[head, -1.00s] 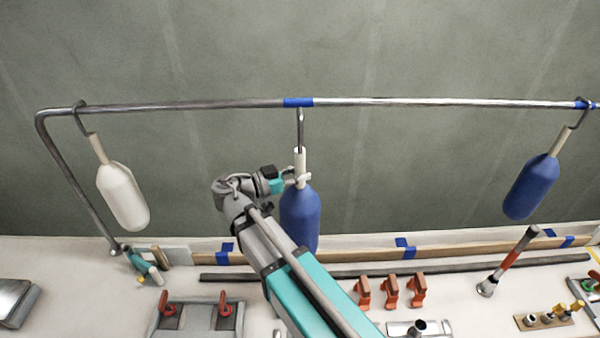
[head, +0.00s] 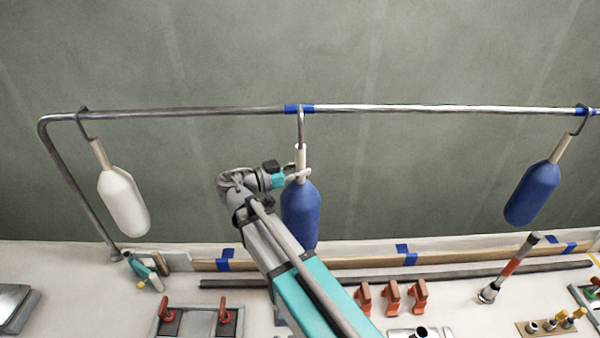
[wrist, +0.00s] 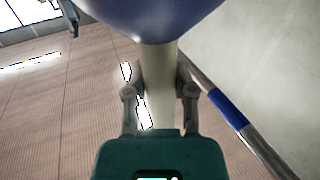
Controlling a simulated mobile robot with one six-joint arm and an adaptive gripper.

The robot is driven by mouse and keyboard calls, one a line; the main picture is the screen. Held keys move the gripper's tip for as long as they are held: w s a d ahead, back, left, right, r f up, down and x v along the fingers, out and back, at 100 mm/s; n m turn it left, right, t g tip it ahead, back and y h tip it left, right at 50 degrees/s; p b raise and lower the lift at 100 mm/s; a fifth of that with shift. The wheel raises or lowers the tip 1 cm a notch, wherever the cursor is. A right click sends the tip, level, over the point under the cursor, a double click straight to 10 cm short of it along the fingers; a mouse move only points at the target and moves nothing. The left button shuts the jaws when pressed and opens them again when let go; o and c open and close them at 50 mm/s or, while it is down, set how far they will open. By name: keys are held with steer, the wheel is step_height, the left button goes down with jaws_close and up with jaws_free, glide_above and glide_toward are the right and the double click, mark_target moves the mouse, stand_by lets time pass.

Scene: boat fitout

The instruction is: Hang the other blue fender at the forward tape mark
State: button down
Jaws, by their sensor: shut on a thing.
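A blue fender (head: 300,215) hangs below the rail (head: 200,111) at the middle blue tape mark (head: 299,108), its hook up at the tape. My gripper (head: 297,176) is shut on the pale neck of this fender, just above its blue body. In the wrist view my gripper (wrist: 160,95) has a finger on each side of the pale neck (wrist: 160,85), with the blue body (wrist: 150,15) at the top. A second blue fender (head: 533,193) hangs at the right tape mark (head: 582,111). Whether the hook's full weight rests on the rail cannot be told.
A white fender (head: 123,200) hangs at the rail's left end. Below lie red-handled clamps (head: 226,318), orange clamps (head: 391,295), a hammer-like tool (head: 509,268) and a teal tool (head: 146,272). The rail is clear between the fenders.

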steer(key=w+f+b, duration=0.3)
steer(key=w, duration=0.8)
steer(key=shift+w, duration=0.35)
stand_by(1.5)
steer(key=shift+c, duration=1.8)
jaws_free()
steer(key=shift+s+a+f, duration=0.1)
steer(key=shift+a, duration=0.05)
steer(key=v, duration=1.1)
steer(key=shift+a, duration=0.35)
steer(key=shift+s, duration=0.15)
